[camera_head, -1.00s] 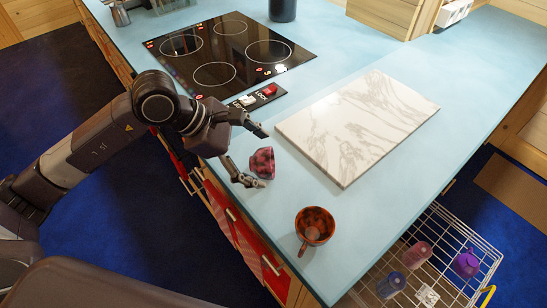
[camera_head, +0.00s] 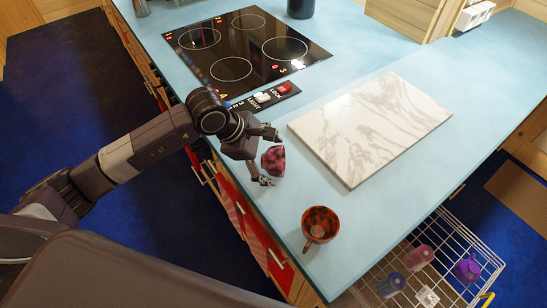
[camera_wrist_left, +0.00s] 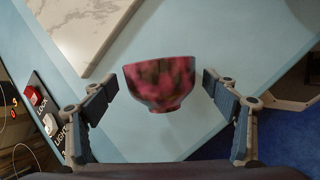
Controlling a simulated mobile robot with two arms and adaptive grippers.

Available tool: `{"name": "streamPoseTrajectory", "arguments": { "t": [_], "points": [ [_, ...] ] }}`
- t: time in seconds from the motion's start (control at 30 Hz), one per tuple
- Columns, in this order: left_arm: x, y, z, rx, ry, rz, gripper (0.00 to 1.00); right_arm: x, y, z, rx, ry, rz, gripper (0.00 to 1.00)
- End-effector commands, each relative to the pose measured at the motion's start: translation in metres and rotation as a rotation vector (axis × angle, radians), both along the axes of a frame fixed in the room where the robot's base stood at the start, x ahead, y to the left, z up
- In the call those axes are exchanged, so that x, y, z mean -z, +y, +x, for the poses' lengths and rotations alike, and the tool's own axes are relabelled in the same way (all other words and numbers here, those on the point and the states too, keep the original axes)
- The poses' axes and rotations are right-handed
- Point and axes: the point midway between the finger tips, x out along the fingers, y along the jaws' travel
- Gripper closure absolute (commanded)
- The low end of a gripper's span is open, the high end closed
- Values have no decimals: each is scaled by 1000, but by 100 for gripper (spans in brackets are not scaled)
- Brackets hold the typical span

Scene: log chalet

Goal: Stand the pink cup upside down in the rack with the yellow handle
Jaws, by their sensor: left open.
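The pink cup (camera_head: 273,160), mottled with dark patches, is near the front edge of the blue counter. My left gripper (camera_head: 270,158) is open with its fingers on either side of the cup. In the left wrist view the cup (camera_wrist_left: 160,82) is between the fingertips, with a gap visible on both sides; its rim is toward the top of that picture and its narrow foot toward the bottom. The wire rack (camera_head: 472,234) with a yellow handle (camera_head: 488,299) is at the lower right, below counter level and partly cut off. My right gripper is not in view.
An orange-brown mug (camera_head: 320,224) stands near the counter corner, between cup and rack. The rack holds a pinkish cup (camera_head: 419,257), a purple one (camera_head: 467,269) and a blue one (camera_head: 391,284). A marble board (camera_head: 372,127) and a cooktop (camera_head: 248,47) lie behind the cup.

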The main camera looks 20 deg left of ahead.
Motion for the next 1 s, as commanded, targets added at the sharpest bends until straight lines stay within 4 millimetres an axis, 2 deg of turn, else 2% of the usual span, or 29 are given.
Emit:
{"name": "streamPoseTrajectory", "arguments": {
  "t": [0.1, 0.57, 0.83, 1.0],
  "points": [
    [0, 0, 0, 0, 0, 0, 21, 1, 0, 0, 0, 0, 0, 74],
    [-1, 0, 0, 0, -1, -1, 72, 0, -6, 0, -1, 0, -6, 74],
    [-3, 0, 0, 1, -3, -2, 73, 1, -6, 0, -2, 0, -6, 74],
    [-15, 0, 1, 1, -4, -2, 73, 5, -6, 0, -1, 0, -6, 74]
  ]
}}
